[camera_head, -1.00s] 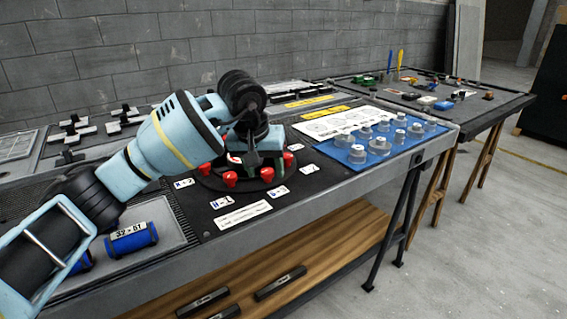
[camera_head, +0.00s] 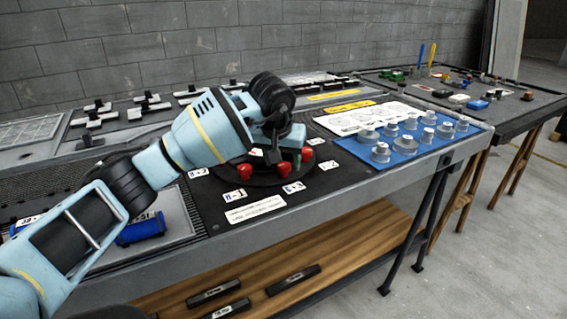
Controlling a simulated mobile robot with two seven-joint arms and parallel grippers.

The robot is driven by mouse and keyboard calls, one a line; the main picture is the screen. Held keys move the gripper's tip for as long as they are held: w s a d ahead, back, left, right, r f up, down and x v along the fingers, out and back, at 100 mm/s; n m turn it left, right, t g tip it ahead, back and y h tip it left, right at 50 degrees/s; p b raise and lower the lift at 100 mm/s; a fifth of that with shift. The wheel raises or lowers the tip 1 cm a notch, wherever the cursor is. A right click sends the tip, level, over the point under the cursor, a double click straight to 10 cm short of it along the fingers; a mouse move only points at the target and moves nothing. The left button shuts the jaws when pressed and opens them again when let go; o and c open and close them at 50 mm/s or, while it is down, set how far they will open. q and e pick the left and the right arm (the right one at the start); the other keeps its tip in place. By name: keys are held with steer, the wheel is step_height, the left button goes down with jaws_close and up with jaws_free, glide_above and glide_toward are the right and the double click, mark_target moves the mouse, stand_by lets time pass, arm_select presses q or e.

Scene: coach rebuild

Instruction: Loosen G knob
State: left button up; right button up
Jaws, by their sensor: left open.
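Several red knobs stand on a round dark plate (camera_head: 268,180) on the near bench. One red knob (camera_head: 245,171) shows at the plate's front left, another red knob (camera_head: 292,172) at its front right. White labels lie around the plate; their print is too small to tell which knob is G. My left gripper (camera_head: 284,158) is open above the plate, pointing down among the knobs. It and my left wrist hide the plate's middle and back. I cannot tell whether a finger touches a knob. My right gripper is out of view.
A blue mat (camera_head: 447,150) with several grey cylindrical parts lies right of the plate. A blue roller (camera_head: 140,229) sits in a tray at the left. Black-handled parts (camera_head: 140,108) stand behind my arm. A second table (camera_head: 520,108) is beyond.

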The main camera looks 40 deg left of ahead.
arm_select(q)
steer(key=shift+w+f, duration=0.2)
steer(key=shift+f, duration=0.3)
